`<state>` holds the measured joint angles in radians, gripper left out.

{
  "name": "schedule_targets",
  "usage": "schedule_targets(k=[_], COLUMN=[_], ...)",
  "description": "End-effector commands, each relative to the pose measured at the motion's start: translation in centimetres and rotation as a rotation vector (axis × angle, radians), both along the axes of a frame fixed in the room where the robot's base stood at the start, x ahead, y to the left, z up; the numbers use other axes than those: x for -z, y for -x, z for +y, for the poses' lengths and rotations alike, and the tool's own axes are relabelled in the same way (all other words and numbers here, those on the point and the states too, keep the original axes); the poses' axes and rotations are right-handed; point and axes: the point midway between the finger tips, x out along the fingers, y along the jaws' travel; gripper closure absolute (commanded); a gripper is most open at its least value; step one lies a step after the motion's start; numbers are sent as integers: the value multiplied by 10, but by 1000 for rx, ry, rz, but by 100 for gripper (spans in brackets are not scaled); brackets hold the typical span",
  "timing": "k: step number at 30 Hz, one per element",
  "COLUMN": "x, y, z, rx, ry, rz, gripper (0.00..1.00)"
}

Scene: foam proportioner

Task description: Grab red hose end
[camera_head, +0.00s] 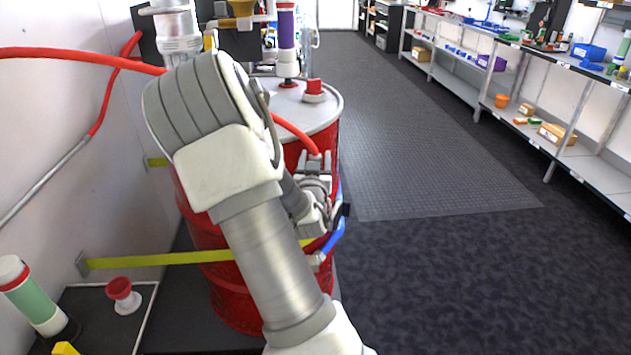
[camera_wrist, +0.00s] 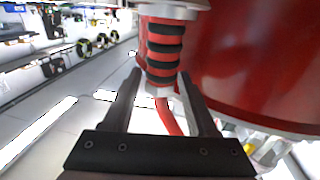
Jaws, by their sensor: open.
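The red hose (camera_head: 295,130) runs from the left wall, passes behind my arm, and comes down at the right side of the red drum. Its end (camera_wrist: 164,45), with black ribs and a grey collar, stands close to the drum in the wrist view. My gripper (camera_wrist: 160,78) is open, with one dark finger on each side of the lower part of the hose end. I cannot tell whether either finger touches it. In the head view my gripper (camera_head: 314,162) is at the hose, partly hidden by my arm.
The red drum (camera_head: 230,285) stands beside my gripper, with a yellow strap (camera_head: 160,259) around it. A blue hose (camera_head: 335,238) hangs near my wrist. A red-capped fitting (camera_head: 314,90) sits on the drum top. The floor to the right is clear up to the shelves (camera_head: 560,140).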

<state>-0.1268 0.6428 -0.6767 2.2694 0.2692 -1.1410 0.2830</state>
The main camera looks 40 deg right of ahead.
Motion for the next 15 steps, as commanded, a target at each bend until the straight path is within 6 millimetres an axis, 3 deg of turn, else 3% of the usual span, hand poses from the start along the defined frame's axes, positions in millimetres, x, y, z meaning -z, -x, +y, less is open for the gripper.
schedule_targets(k=[4, 13, 15], x=[0, 0, 0], y=[0, 0, 0], z=[0, 1, 1], rx=[0, 0, 0], ry=[-1, -1, -1], rz=[1, 1, 1], gripper=[42, 96, 100])
